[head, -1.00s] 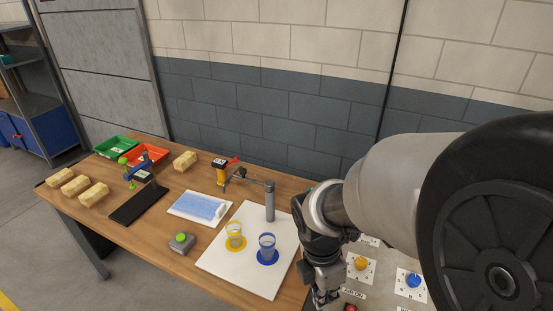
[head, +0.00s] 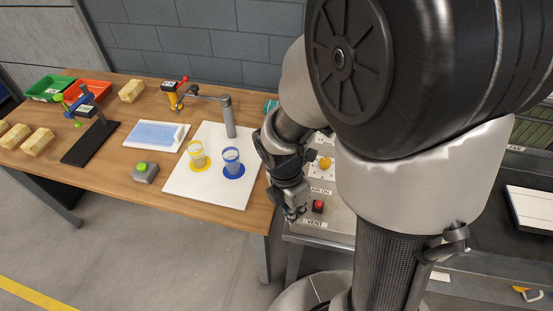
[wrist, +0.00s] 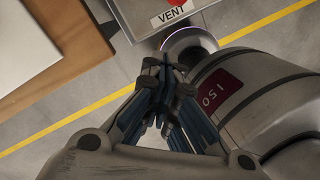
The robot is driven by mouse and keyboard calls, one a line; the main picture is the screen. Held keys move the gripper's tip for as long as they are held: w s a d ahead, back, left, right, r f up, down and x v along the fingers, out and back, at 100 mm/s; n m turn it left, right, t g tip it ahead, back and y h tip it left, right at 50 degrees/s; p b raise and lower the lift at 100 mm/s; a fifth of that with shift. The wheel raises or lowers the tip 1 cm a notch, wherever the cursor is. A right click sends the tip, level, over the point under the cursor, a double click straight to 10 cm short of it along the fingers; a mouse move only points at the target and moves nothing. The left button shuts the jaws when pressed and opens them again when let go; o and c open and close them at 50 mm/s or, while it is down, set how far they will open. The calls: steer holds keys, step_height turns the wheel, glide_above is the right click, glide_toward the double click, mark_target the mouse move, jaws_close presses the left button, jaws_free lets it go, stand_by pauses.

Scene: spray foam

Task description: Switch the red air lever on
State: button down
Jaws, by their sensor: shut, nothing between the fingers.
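A small red lever (head: 184,79) shows at the top of a yellow fitting (head: 173,94) toward the back of the wooden table, left of a grey post. Its exact position is too small to tell. My gripper (head: 293,212) points down near the front left edge of a grey control panel (head: 340,222), far from that lever. In the wrist view my gripper (wrist: 166,70) has its fingers together with nothing between them. A red button (head: 318,206) sits on the panel to the right of my gripper, by the VENT label.
A white board (head: 212,192) holds two cups, on yellow and blue rings. A grey box with a green button (head: 145,172), a blue pad (head: 157,134), a black stand (head: 90,143), trays and several tan blocks share the table. My arm hides much of the panel.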

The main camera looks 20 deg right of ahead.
mark_target(319, 206)
steer(key=shift+w+d+f+b, duration=0.2)
steer(key=shift+d+f, duration=0.15)
steer(key=shift+d, duration=0.3)
steer(key=shift+w+d+f+b, duration=0.15)
steer(key=shift+d+f+b, duration=0.15)
steer(key=shift+d, duration=0.4)
steer(key=shift+w+d+f+b, duration=0.15)
steer(key=shift+d+f, duration=0.25)
steer(key=shift+d, duration=0.25)
steer(key=shift+w+d+r+p, duration=0.1)
steer(key=shift+r+p, duration=0.15)
steer(key=shift+p, duration=0.6)
steer(key=shift+w, duration=0.1)
